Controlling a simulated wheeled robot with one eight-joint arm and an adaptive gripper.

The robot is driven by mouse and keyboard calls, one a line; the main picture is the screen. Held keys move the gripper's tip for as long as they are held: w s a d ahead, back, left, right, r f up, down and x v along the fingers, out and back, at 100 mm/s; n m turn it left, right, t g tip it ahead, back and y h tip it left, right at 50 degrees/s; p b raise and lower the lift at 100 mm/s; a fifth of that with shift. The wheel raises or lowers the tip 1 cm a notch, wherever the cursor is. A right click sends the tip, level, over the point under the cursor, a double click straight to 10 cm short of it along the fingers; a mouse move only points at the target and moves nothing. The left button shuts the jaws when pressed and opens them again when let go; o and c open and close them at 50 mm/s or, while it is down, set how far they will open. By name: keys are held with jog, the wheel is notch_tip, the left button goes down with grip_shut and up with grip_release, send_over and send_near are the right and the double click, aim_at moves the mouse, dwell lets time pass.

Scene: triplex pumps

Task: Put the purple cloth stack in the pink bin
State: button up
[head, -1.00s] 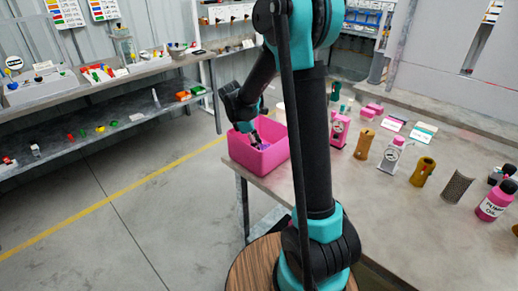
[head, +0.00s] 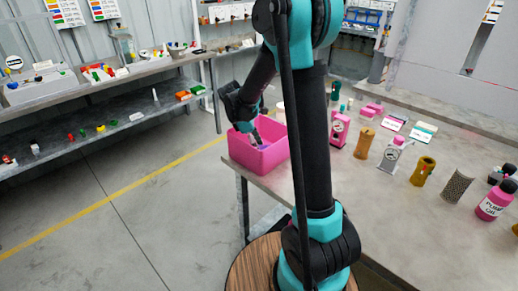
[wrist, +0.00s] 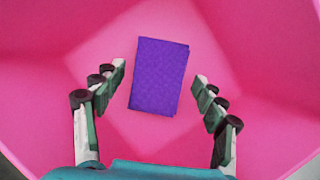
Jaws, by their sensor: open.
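The purple cloth stack (wrist: 159,76) lies inside the pink bin (wrist: 60,30), on its floor, in the wrist view. My gripper (wrist: 160,90) is open, with its fingers spread to either side of the stack and a gap showing on both sides. In the head view the pink bin (head: 267,160) stands at the left corner of the table. My gripper (head: 254,137) reaches down into it there. Only a small bit of the purple stack (head: 263,146) shows over the bin's rim.
To the right of my arm the table (head: 330,185) holds a pink bottle (head: 339,130), a brown cylinder (head: 364,143), a grey bottle (head: 391,155) and a pink pump-oil bottle (head: 494,202). A shelf (head: 120,80) with small parts stands at the left. Open floor lies between.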

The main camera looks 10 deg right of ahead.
jog(key=v, duration=1.1)
jog(key=shift+a+r, duration=0.2)
jog(key=shift+r, duration=0.15)
